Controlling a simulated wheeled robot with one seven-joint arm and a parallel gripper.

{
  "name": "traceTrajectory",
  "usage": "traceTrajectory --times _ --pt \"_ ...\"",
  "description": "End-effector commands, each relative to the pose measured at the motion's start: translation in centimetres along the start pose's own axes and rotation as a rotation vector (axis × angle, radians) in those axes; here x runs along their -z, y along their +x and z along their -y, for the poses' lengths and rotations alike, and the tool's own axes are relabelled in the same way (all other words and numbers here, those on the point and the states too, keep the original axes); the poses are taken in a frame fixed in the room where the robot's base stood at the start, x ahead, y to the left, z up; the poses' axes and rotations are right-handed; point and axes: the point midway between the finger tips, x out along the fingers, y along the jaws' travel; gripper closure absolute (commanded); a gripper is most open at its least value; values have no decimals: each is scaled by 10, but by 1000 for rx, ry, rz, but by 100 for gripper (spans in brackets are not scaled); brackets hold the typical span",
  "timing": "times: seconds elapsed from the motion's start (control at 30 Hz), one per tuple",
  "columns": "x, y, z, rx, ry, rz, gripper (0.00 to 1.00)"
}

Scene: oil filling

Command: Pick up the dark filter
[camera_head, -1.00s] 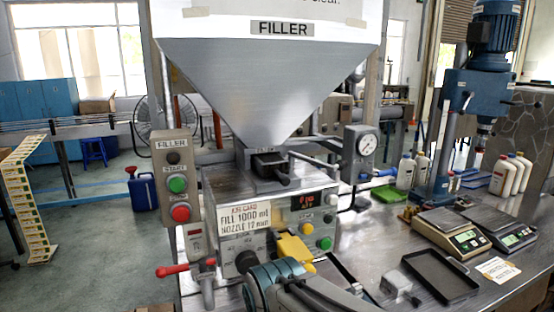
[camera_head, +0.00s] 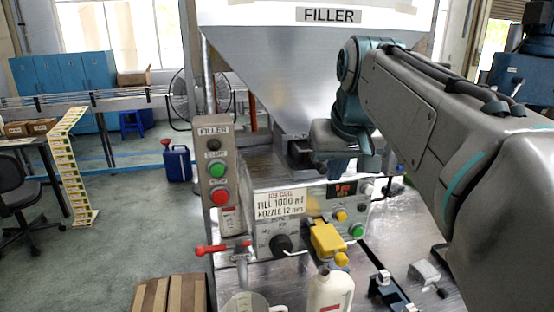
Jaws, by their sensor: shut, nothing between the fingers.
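My arm reaches in from the right, and my gripper (camera_head: 334,140) is at its end, in front of the hopper's lower part. It is shut and holds nothing; its fingertips are hard to make out against the machine. A dark block (camera_head: 299,148) with a handle sits under the hopper outlet, just left of my gripper. I cannot tell whether this is the dark filter, or whether the two touch. No other part is clearly a dark filter. My arm hides much of the right side of the bench.
The filler's control box (camera_head: 300,215) has a yellow part (camera_head: 327,237) on its front. A small dark fixture (camera_head: 383,290) and a grey block (camera_head: 424,272) are on the bench.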

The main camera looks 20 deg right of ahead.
Motion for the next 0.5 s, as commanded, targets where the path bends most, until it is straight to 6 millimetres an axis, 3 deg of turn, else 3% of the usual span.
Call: traceTrajectory --times 0.5 --pt "84 41 0 1 0 3 100"
